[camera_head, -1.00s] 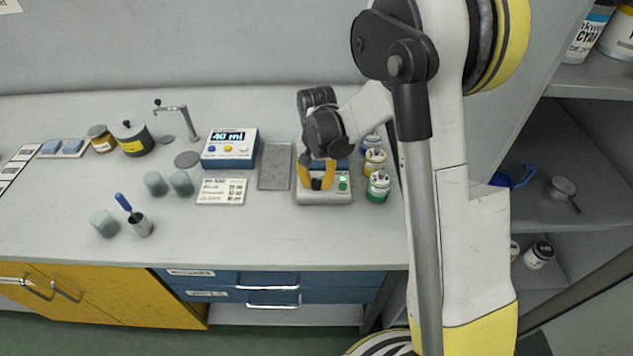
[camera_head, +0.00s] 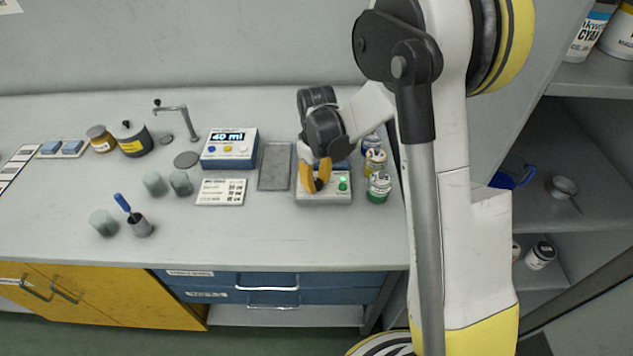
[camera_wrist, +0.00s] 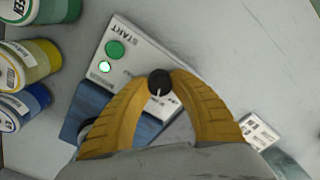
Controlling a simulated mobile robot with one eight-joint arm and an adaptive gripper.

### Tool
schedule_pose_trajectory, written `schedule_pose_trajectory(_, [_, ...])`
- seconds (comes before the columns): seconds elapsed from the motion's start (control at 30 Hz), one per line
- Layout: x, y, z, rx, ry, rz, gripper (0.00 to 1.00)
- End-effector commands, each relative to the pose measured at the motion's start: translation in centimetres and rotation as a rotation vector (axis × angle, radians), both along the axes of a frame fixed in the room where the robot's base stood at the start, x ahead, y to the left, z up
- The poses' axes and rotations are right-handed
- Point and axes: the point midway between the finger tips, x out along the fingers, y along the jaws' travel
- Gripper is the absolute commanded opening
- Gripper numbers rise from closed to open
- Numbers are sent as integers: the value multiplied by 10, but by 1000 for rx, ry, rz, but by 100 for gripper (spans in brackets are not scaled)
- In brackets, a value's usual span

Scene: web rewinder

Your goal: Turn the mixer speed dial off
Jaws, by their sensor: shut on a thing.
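The mixer (camera_head: 341,196) is a light grey box with a blue part, standing on the bench. In the wrist view its face (camera_wrist: 128,68) shows a green START button (camera_wrist: 115,49) and a lit green lamp (camera_wrist: 105,66). The speed dial (camera_wrist: 159,82) is a small black knob with a white pointer line, which points down in that view. My gripper (camera_head: 314,186) is over the mixer's left part. Its two yellow fingers, also in the wrist view (camera_wrist: 160,88), are shut on the dial from both sides. The dial's markings are mostly hidden by the fingers.
Ink jars (camera_head: 379,186) stand close at the mixer's right. A grey tray (camera_head: 274,166), a blue dispenser (camera_head: 230,148) reading 40 ml and a white card (camera_head: 221,192) lie to the left. The bench front (camera_head: 280,235) is clear.

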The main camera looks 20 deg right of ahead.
Motion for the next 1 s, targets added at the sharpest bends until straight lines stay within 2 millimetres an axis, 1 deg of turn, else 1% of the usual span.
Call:
schedule_pose_trajectory(0.4, [0,0,0,-1,1,388,0])
schedule_pose_trajectory(0.6, [0,0,0,0,0,550,0])
schedule_pose_trajectory(0.8, [0,0,0,0,0,670,0])
schedule_pose_trajectory(1.0, [0,0,0,0,0,743,0])
